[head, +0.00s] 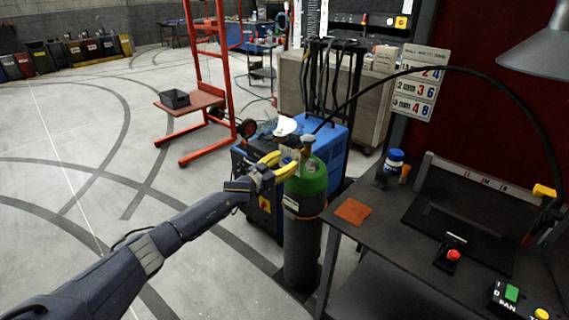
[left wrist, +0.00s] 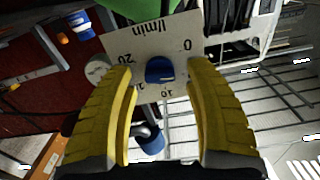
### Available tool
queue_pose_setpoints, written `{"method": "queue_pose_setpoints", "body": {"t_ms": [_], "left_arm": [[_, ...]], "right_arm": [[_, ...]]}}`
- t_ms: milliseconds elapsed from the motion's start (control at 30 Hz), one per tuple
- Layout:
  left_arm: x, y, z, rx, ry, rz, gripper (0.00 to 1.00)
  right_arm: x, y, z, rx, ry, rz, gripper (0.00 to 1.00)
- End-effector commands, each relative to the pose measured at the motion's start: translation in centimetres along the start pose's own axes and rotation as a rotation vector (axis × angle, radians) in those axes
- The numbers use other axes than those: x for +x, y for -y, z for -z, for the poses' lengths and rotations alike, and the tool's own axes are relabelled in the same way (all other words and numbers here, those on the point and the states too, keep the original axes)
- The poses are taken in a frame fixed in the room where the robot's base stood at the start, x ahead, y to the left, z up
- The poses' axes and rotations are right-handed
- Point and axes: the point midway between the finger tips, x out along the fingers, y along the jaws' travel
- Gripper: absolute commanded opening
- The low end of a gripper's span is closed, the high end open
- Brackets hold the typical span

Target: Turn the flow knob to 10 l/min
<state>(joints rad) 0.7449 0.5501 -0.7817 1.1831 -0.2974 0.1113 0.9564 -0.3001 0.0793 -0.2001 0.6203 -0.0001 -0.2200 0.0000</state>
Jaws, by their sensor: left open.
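The flow knob (left wrist: 160,70) is a small blue knob on a white scale plate (left wrist: 128,42) marked l/min. The plate's figures appear upside down in the left wrist view, with a 0 at the right and a 10 below the knob. I cannot tell which figure the knob points to. My left gripper (left wrist: 161,78) is open, with one yellow finger on each side of the knob and a gap on both sides. In the head view the left gripper (head: 275,168) is beside the top of the green-shouldered gas cylinder (head: 309,183), and its fingers partly hide the regulator.
A dark workbench (head: 375,233) stands right of the cylinder, with an orange cloth (head: 353,211) and a blue-capped jar (head: 394,161). A blue welding machine (head: 330,150) stands behind the cylinder. A black hose arches over the bench. Open floor lies to the left.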

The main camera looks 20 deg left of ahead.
Motion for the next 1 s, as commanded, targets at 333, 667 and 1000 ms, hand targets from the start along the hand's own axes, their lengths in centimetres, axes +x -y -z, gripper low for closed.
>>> {"method": "queue_pose_setpoints", "body": {"t_ms": [333,667,1000], "left_arm": [[-0.02,0.01,0.00,0.000,0.000,0.000,0.30],[0.00,-0.01,0.10,0.000,-0.002,-0.001,0.00],[0.10,-0.24,0.34,-0.002,-0.007,-0.005,0.00]], "right_arm": [[0.00,-0.03,0.01,0.000,0.000,0.000,0.44],[0.00,-0.06,0.00,0.000,0.000,-0.001,0.44],[0.00,-0.10,-0.01,0.000,0.000,-0.001,0.44]]}}
